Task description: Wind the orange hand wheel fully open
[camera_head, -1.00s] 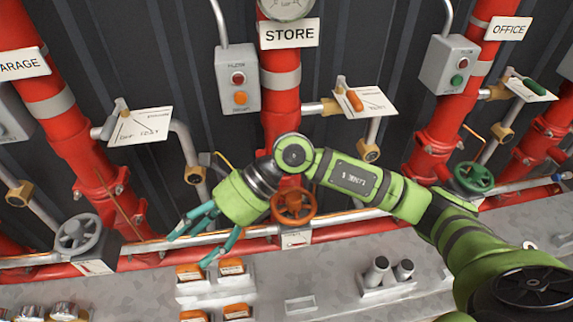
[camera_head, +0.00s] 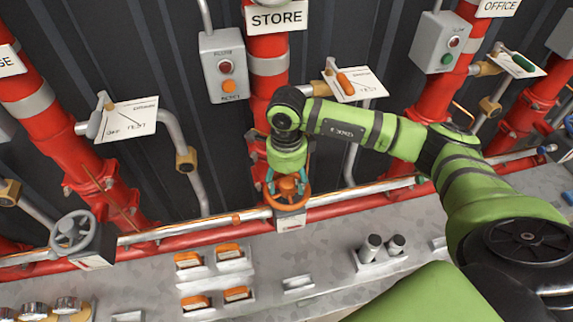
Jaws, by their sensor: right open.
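The orange hand wheel (camera_head: 288,192) sits on the horizontal pipe at the foot of the red STORE pipe. My right gripper (camera_head: 286,183) points down right at the wheel, with its teal fingers on either side of the wheel's upper part. The fingers are apart; whether they touch the wheel I cannot tell. The green wrist hides the far part of the wheel. My left gripper is not in view.
A grey hand wheel (camera_head: 75,233) stands at the left on the same pipe. The STORE control box (camera_head: 224,68) hangs above. Orange rocker switches (camera_head: 228,250) and two dark-topped cylinders (camera_head: 371,248) stand on the bench in front. My green arm spans the right side.

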